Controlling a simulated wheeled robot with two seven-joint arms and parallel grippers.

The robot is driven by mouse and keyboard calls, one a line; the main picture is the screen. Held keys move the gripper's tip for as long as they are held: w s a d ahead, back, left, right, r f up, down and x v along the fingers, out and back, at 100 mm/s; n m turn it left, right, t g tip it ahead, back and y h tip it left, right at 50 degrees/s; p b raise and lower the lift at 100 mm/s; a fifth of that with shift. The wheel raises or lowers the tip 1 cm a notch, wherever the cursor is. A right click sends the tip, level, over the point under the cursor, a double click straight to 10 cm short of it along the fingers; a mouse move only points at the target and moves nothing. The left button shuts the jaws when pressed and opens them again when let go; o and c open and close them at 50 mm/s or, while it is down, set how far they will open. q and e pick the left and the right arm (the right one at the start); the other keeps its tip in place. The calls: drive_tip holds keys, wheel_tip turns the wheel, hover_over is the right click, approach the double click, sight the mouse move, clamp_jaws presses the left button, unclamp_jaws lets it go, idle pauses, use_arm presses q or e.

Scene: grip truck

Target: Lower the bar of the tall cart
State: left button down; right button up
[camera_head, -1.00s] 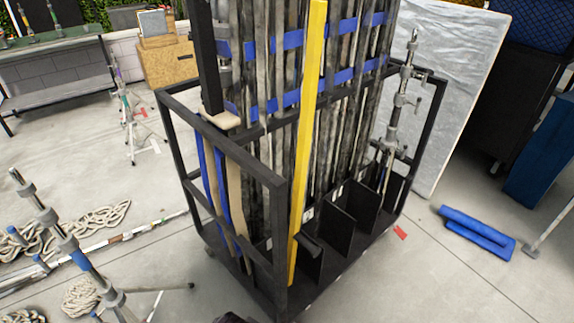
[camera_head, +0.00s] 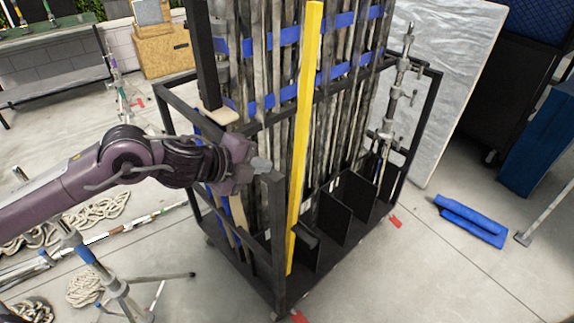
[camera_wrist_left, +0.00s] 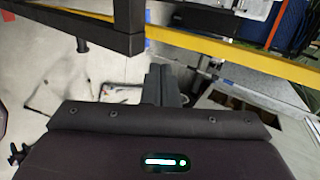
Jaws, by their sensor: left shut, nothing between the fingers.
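The tall cart (camera_head: 278,230) is a black frame holding several upright dark poles. A long yellow bar (camera_head: 304,130) stands nearly upright at its near side, its lower end on the cart's base. My left gripper (camera_head: 261,165) is shut and empty at the cart's near left corner post, left of the yellow bar and apart from it. In the left wrist view its closed fingers (camera_wrist_left: 161,84) point toward the black frame (camera_wrist_left: 70,28) and the yellow bar (camera_wrist_left: 225,48), which crosses the top of the picture. My right gripper is not in view.
Blue straps (camera_head: 285,37) cross the poles. A metal stand (camera_head: 395,100) rises at the cart's right. Blue pads (camera_head: 470,220) lie on the floor at right. The floor in front right is clear.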

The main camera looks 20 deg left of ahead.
sight(296, 166)
use_arm(q)
drive_tip(key=p+x, duration=0.2)
drive_tip(key=x, duration=0.7)
drive_tip(key=shift+w+f, duration=0.2)
drive_tip(key=shift+w, duration=0.2)
